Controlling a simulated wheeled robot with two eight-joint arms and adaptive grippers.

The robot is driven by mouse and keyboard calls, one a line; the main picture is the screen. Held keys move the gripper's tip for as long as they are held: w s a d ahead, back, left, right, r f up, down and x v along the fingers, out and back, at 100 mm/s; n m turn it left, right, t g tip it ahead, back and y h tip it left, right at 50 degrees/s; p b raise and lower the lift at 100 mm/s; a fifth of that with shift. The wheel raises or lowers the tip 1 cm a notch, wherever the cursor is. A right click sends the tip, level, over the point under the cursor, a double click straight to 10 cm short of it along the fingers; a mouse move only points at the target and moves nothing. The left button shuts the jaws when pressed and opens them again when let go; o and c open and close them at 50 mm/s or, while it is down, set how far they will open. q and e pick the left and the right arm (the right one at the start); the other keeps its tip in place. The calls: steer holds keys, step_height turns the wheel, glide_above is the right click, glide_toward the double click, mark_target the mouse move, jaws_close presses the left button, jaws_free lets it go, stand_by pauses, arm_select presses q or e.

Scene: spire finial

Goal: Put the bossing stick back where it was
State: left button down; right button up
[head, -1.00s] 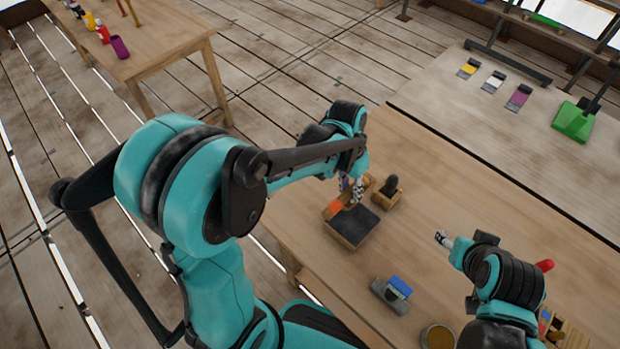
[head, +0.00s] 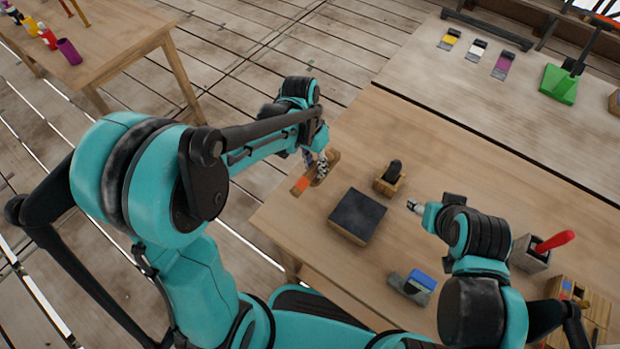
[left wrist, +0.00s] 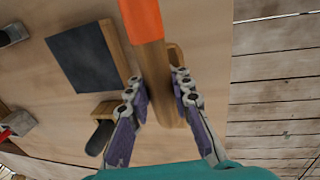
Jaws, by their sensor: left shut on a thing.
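The bossing stick (head: 300,187) is a wooden stick with an orange band. It is in my left gripper (head: 318,168), left of the dark-topped block and near the table's far left edge. In the left wrist view the stick (left wrist: 154,65) runs between the two fingers of my left gripper (left wrist: 158,90), its orange part towards the top. A rounded wooden edge shows beside the stick there; I cannot tell whether it belongs to the stick or to something under it. Height above the table is unclear. My right gripper (head: 414,206) is over the table's middle; its fingers are too small to judge.
The dark-topped wooden block (head: 357,216) sits near the left gripper. A small wooden holder with a dark knob (head: 390,178) stands behind it. A blue-and-grey item (head: 412,284) lies at the front. A grey box with a red handle (head: 535,252) is at right.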

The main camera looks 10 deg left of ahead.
arm_select(q)
steer(key=shift+a+f, duration=0.55)
steer(key=shift+a, duration=0.3)
steer(key=shift+w+f+b, duration=0.1)
steer(key=shift+f+b, duration=0.95)
steer(key=shift+f, duration=0.9)
steer(key=shift+f, duration=0.1)
steer(key=c, duration=1.3)
jaws_free()
steer(key=shift+c, duration=0.2)
